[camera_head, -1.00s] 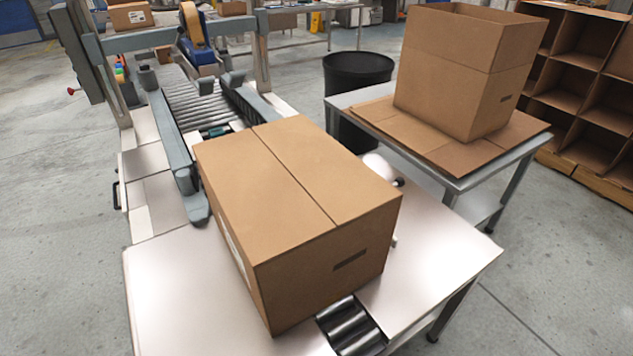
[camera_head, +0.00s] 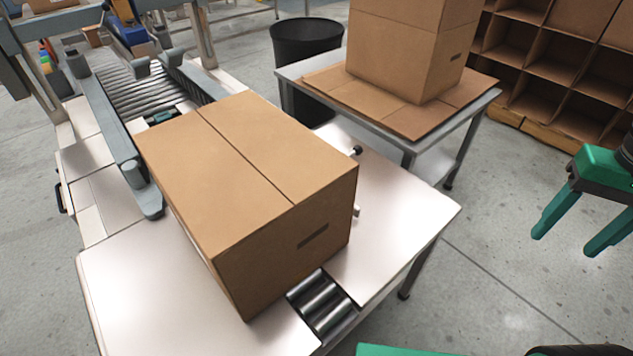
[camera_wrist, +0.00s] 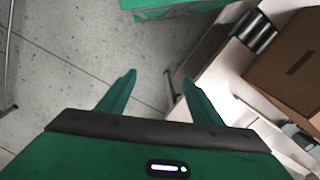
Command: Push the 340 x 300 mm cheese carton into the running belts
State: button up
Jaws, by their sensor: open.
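The closed brown cheese carton (camera_head: 240,165) sits on the metal infeed table (camera_head: 125,290) of the carton sealer. Its far end is by the side belts (camera_head: 112,135), whose near left end lies beside the carton's left side. Whether it touches the belts cannot be told. The carton also shows at the right of the wrist view (camera_wrist: 290,70). My green gripper (camera_head: 566,244) is open and empty at the right of the head view, over the floor and clear of the table. In the wrist view both fingers (camera_wrist: 159,77) point toward the floor area, apart from the carton.
Rollers (camera_head: 320,300) show in the table just before the carton. A side table (camera_head: 405,140) with a tall open box (camera_head: 405,50) on flattened cardboard stands behind right. A black bin (camera_head: 305,50) and cardboard shelving (camera_head: 560,70) stand farther back. Floor at right is free.

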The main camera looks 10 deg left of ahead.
jog(key=w+a+r+n, duration=0.1)
jog(key=w+a+n, duration=0.3)
jog(key=a, duration=0.7)
jog(key=w+a+r+n, duration=0.2)
jog(key=w+a+n, duration=0.1)
jog(key=a, duration=0.7)
jog(key=s+a+n, duration=0.3)
jog(key=a, duration=0.7)
jog(key=s+a+n, duration=0.3)
jog(key=s+a, duration=0.1)
jog(key=a, duration=0.7)
jog(key=shift+s+r, duration=0.15)
jog(key=shift+r, duration=0.3)
jog(key=shift+f, duration=0.15)
